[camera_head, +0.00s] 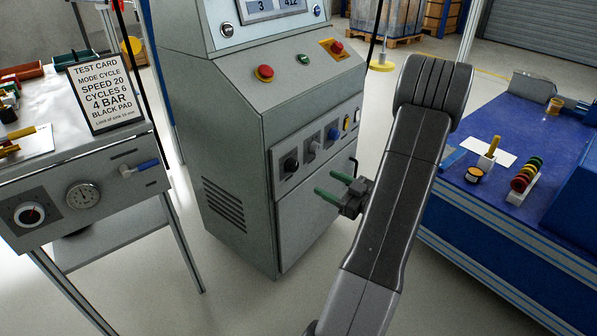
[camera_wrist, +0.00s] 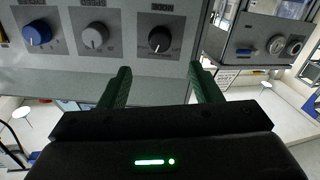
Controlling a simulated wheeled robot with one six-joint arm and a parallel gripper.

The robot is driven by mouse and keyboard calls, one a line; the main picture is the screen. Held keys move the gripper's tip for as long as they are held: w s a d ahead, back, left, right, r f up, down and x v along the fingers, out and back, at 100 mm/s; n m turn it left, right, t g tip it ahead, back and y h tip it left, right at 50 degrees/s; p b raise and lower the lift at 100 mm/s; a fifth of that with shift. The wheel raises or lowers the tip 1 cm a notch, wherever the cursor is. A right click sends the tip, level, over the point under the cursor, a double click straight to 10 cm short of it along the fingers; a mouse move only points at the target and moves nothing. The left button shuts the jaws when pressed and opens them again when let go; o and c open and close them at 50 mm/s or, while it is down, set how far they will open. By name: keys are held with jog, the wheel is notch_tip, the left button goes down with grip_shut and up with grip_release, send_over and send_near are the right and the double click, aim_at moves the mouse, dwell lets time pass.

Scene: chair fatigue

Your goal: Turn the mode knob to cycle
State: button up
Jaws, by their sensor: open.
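The grey cabinet (camera_head: 318,215) has a row of knobs on its front panel: a black knob (camera_head: 291,164), a grey knob (camera_head: 313,147) and a blue knob (camera_head: 333,133).
A test card (camera_head: 103,92) reading "MODE CYCLE" stands on the left bench (camera_head: 90,160). Red push buttons (camera_head: 264,73) sit on the cabinet's sloped top. A blue workbench (camera_head: 500,225) stands at right.

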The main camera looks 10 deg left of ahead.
aim_at(296, 168)
jog(key=b+x, duration=0.2)
jog(key=x, duration=0.9)
jog(key=shift+w+a, duration=0.1)
jog(key=shift+a, duration=0.1)
jog(key=shift+c, duration=0.2)
jog(key=c, duration=0.9)
